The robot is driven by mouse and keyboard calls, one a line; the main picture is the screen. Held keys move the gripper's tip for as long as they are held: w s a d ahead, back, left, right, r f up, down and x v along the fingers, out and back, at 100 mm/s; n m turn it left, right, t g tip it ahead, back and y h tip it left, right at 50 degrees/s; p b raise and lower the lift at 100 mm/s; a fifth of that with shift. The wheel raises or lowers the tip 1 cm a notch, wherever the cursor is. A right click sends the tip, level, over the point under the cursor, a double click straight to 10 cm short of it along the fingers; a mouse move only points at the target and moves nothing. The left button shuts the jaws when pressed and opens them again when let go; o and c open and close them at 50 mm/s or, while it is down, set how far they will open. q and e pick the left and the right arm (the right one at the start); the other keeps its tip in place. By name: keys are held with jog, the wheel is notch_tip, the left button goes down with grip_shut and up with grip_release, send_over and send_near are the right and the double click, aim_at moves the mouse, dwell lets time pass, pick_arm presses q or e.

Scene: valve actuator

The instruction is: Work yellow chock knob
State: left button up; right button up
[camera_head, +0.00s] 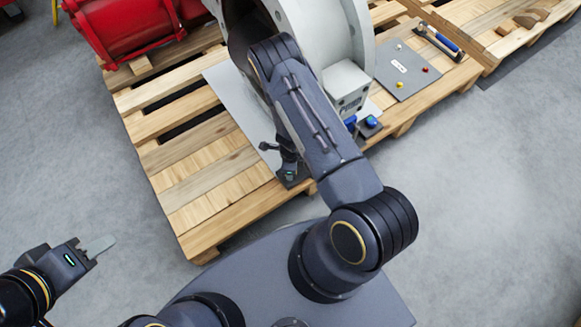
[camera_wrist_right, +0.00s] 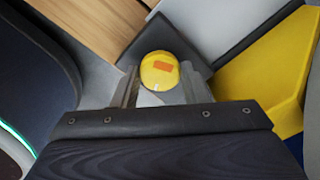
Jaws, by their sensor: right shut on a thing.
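The yellow chock knob (camera_wrist_right: 160,68) is round with a small orange mark on top, in the right wrist view. It sits on a dark base plate (camera_wrist_right: 203,62). The fingers of my right gripper (camera_wrist_right: 160,92) are shut on it, one on each side. In the head view my right gripper (camera_head: 289,172) is partly hidden by my forearm, low by the pallet's near edge, and the yellow knob cannot be made out there. My left gripper (camera_head: 98,246) is at the lower left, away from the pallet and empty; its fingers show edge-on, so their gap cannot be told.
A large grey-white valve body (camera_head: 362,45) stands on the wooden pallet (camera_head: 215,206). A blue knob (camera_head: 371,121) on a dark base is at its right. A grey panel (camera_head: 406,68) and a red machine (camera_head: 130,30) lie farther off. Floor at left is clear.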

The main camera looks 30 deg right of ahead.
jog(key=shift+m+p, duration=0.3)
jog(key=shift+m, duration=1.2)
jog(key=o, duration=1)
notch_tip(320, 180, up, 7)
jog(key=p, duration=0.3)
jog(key=shift+r, duration=0.4)
